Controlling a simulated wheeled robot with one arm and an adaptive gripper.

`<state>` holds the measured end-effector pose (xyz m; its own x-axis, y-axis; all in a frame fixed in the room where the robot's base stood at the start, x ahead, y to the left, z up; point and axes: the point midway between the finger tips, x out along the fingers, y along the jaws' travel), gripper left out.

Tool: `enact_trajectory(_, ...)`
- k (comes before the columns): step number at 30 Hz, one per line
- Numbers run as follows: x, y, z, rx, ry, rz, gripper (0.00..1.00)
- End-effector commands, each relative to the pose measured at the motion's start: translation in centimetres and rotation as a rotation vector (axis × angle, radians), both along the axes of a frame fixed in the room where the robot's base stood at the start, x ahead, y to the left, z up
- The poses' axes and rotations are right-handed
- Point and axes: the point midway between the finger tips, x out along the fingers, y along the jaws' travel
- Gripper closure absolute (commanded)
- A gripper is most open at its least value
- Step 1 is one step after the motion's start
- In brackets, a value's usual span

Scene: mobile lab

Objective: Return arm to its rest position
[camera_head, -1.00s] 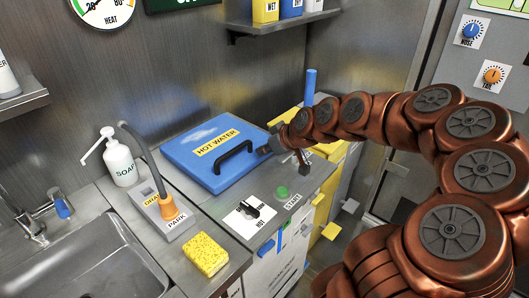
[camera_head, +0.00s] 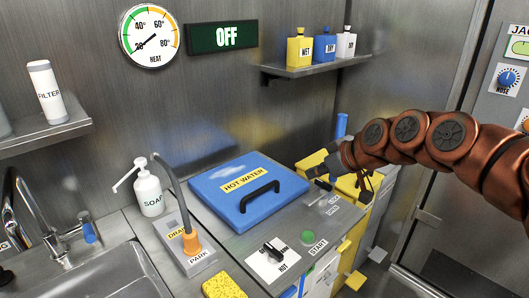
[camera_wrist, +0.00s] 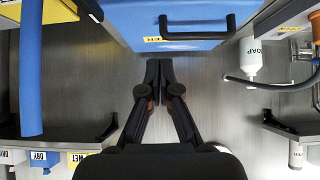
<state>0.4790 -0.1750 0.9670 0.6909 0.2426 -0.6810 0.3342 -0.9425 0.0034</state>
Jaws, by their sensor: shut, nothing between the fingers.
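My copper-coloured arm reaches in from the right in the head view. My gripper (camera_head: 338,160) is at its far end, beside the right edge of the blue hot water lid (camera_head: 236,188); its fingers are small and dark there. In the wrist view my gripper (camera_wrist: 158,76) has its two black fingers together at the tips, with nothing between them. It points toward the bare metal wall. The blue lid with its black handle (camera_wrist: 193,36) shows at the top of that view, apart from the fingertips.
A blue upright post (camera_head: 341,126) stands close behind my gripper, over yellow parts. A shelf (camera_head: 318,66) with several small bottles is above. A soap bottle (camera_head: 149,192), drain hose holder (camera_head: 184,247) and sink (camera_head: 95,275) lie left. A dial switch (camera_head: 272,252) and green start button (camera_head: 308,237) sit in front.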

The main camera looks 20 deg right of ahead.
Motion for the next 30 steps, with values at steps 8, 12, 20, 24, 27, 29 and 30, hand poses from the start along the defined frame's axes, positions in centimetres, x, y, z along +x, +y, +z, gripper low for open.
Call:
enact_trajectory(8,-0.9,3.0,-0.7,0.003,0.064,0.035,1.00)
enact_trajectory(12,-3.6,8.6,-2.6,-0.001,0.215,0.081,1.00)
enact_trajectory(20,-13.0,16.1,-7.8,-0.053,0.580,0.060,1.00)
enact_trajectory(24,-18.5,17.6,-9.9,-0.095,0.752,-0.019,1.00)
enact_trajectory(27,-21.7,17.9,-11.1,-0.121,0.846,-0.081,1.00)
enact_trajectory(29,-23.2,17.9,-11.5,-0.133,0.889,-0.118,1.00)
enact_trajectory(30,-24.1,17.9,-11.8,-0.140,0.917,-0.140,1.00)
